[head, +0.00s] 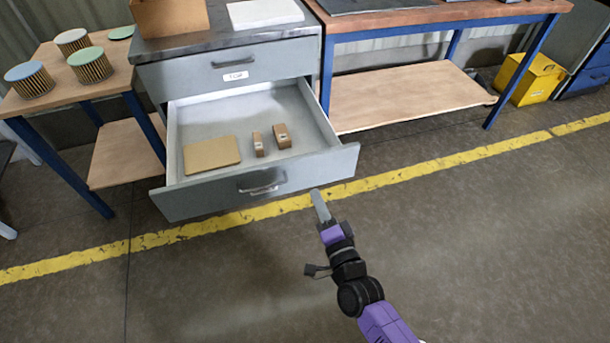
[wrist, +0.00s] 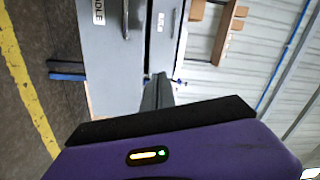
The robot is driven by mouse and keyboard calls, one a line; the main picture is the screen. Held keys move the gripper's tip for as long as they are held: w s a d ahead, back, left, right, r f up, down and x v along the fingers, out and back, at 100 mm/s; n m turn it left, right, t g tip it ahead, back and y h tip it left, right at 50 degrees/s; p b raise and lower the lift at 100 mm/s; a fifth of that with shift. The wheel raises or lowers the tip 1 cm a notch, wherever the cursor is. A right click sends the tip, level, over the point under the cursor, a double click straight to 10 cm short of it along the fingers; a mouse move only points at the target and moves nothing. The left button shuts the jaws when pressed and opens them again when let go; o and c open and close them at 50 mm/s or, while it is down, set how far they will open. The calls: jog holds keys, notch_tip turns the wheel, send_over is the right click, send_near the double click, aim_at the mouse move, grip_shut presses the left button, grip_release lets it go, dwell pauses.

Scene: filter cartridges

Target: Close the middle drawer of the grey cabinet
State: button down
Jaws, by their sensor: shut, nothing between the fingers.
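The grey cabinet (head: 165,80) stands at the back left with its middle drawer (head: 210,202) pulled far out. That drawer holds a flat tan piece and two small brown boxes. Its front, with a handle, faces me. The drawer above it is shut. My gripper (head: 319,203) is shut and empty, close to the lower right part of the open drawer's front; I cannot tell whether it touches. In the wrist view my gripper (wrist: 159,92) points toward the cabinet, and the middle drawer front (wrist: 103,50) shows sideways with part of its label.
A wooden table (head: 50,85) with several round filter cartridges stands left of the cabinet. A blue-framed workbench (head: 400,95) with a lower shelf stands to the right, a yellow bin (head: 535,80) beyond it. The floor in front is clear, crossed by a yellow line.

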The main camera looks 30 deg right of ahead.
notch_tip(320, 180, down, 4)
jog(key=m, duration=0.3)
jog(key=m+b, duration=0.1)
jog(key=b, duration=0.1)
send_near(302, 159)
jog(key=shift+g, duration=0.4)
jog(key=x, duration=0.6)
jog(key=shift+w+r, duration=0.25)
jog(key=shift+w, duration=0.15)
